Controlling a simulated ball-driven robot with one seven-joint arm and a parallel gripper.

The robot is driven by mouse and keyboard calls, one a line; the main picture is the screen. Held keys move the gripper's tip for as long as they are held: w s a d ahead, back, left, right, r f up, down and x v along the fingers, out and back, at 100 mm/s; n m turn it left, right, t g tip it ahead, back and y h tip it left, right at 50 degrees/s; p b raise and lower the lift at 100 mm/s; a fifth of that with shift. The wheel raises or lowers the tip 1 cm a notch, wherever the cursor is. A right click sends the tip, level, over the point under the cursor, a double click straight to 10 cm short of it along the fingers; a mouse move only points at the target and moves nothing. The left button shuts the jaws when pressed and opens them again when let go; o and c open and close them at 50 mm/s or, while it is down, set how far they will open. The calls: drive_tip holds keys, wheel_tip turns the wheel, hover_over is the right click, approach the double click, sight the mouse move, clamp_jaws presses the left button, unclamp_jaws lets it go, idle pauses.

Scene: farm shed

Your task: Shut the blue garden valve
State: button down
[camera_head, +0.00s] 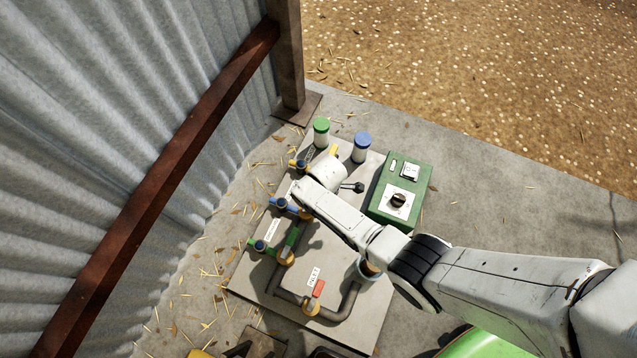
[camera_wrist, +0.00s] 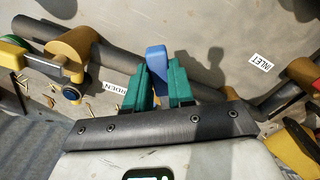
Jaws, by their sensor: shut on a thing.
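The blue valve handle (camera_wrist: 156,58) stands between the green fingers of my gripper (camera_wrist: 158,88) in the wrist view, and the fingers are shut on it. In the head view a blue handle (camera_head: 281,204) shows at the left edge of the pipe board (camera_head: 250,277), next to the end of my arm. My fingers and most of this valve are hidden there by my arm.
A green-handled valve (camera_head: 259,245) is nearby, and a red handle (camera_head: 319,288) sits by the "INLET" label (camera_head: 313,277). A green-capped jar (camera_head: 321,131), a blue-capped jar (camera_head: 361,147) and a green control box (camera_head: 415,190) stand behind. The corrugated wall (camera_head: 130,100) is close on the left.

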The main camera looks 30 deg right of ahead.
drive_tip(key=w+n, duration=0.1)
drive_tip(key=n, duration=0.2)
drive_tip(key=w+n+b, duration=0.1)
drive_tip(key=w+n, duration=0.1)
drive_tip(key=n, duration=0.1)
drive_tip(key=w+n, duration=0.1)
drive_tip(key=n, duration=0.1)
drive_tip(key=shift+w+a+n+b, duration=0.1)
drive_tip(key=shift+w+n+b, duration=0.2)
drive_tip(key=shift+w+n, duration=0.1)
drive_tip(key=shift+w+a+n, duration=0.3)
drive_tip(key=shift+w+n, duration=0.2)
drive_tip(key=shift+n, duration=0.6)
drive_tip(key=c, duration=1)
unclamp_jaws()
drive_tip(key=shift+o, duration=0.2)
wheel_tip(320, 180, up, 11)
drive_tip(key=p, duration=0.7)
drive_tip(key=shift+f, duration=0.1)
